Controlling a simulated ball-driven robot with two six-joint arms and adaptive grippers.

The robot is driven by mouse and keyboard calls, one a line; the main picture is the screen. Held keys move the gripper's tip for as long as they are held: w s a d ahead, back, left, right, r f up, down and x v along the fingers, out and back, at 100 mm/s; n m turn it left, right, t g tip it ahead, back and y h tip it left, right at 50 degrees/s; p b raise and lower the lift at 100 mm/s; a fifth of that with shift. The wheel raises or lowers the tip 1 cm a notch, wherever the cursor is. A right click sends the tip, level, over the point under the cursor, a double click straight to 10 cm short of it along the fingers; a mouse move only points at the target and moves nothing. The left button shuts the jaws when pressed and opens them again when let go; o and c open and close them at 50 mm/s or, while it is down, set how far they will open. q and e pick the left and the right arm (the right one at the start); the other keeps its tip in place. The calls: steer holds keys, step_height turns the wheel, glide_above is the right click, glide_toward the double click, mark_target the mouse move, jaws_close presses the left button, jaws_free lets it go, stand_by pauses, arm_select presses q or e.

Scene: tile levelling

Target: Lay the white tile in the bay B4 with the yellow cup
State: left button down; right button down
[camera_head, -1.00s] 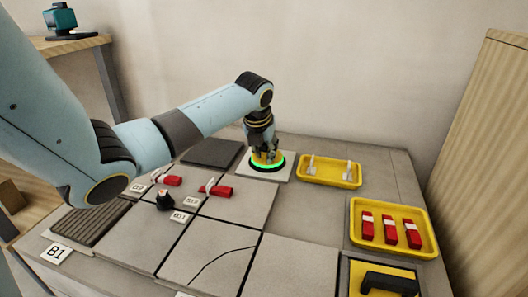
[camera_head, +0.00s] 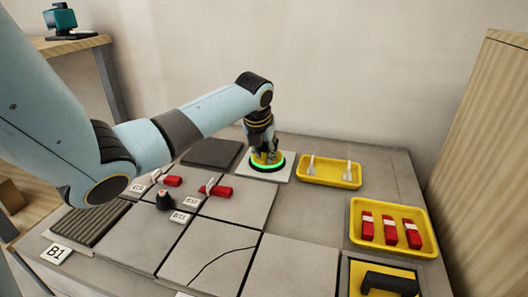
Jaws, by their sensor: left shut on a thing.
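The white tile (camera_head: 284,177) lies flat at the back of the table, left of a yellow tray. The yellow cup (camera_head: 261,157) sits on top of the tile, with a glowing green ring and a black rim around its base. My left gripper (camera_head: 264,151) comes down from above and is shut on the yellow cup. A dark bay (camera_head: 213,152) shows to the left of the tile; I cannot read a B4 label in view. My right gripper is not in view.
A yellow tray (camera_head: 302,180) holds two white pieces; another tray (camera_head: 430,246) holds red wedges (camera_head: 391,229). Red-and-white clips (camera_head: 219,191) and a small dark knob (camera_head: 164,199) stand on the laid tiles. A cracked tile (camera_head: 205,254) lies in front. A black-handled tool (camera_head: 390,284) is front right.

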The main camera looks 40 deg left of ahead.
arm_select(q)
steer(key=c, duration=1.1)
jaws_free()
steer(key=shift+c, duration=0.2)
steer(key=v, duration=1.2)
steer(key=shift+f, duration=0.1)
